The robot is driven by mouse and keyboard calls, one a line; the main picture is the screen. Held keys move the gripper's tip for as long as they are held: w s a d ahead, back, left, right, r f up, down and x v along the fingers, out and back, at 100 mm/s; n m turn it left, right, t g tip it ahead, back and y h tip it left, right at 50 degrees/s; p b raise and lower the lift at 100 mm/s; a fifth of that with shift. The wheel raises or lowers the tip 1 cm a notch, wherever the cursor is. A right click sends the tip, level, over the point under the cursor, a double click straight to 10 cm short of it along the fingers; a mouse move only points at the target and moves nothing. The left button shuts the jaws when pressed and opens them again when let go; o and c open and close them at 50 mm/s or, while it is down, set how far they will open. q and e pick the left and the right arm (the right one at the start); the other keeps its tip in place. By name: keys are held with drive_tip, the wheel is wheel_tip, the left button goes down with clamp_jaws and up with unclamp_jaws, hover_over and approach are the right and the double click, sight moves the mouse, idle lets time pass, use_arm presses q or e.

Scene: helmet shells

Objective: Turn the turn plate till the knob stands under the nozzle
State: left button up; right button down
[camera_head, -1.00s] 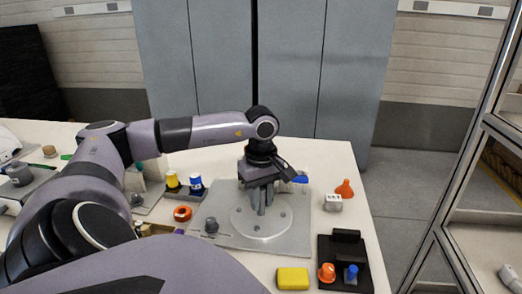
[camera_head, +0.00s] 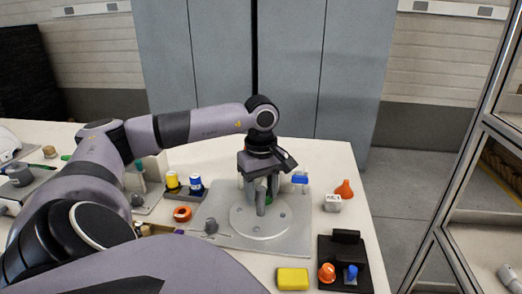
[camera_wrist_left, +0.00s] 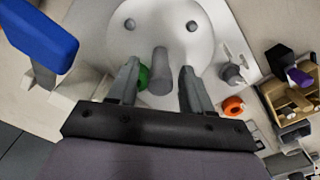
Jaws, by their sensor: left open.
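The turn plate (camera_head: 243,222) is a pale grey disc on a flat grey base plate. An upright grey knob (camera_head: 261,203) stands on it, and it also shows in the wrist view (camera_wrist_left: 160,68). My left gripper (camera_head: 259,192) points down over the disc. Its fingers are open, one on each side of the knob, with gaps visible in the wrist view (camera_wrist_left: 160,84). A green part (camera_wrist_left: 143,77) is partly hidden behind one finger. A blue piece, perhaps the nozzle (camera_head: 300,179), is on a pale stand right of the gripper. My right gripper is out of view.
A yellow block (camera_head: 292,279) and a black fixture (camera_head: 342,250) with orange and blue pieces lie at the front right. An orange funnel (camera_head: 344,188) and white block (camera_head: 332,203) are at right. Yellow and blue cups (camera_head: 195,185) and an orange ring (camera_head: 182,213) are left.

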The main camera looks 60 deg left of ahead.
use_arm(q)
wheel_tip(320, 180, up, 4)
drive_tip(key=shift+r, duration=0.5)
idle(0.4)
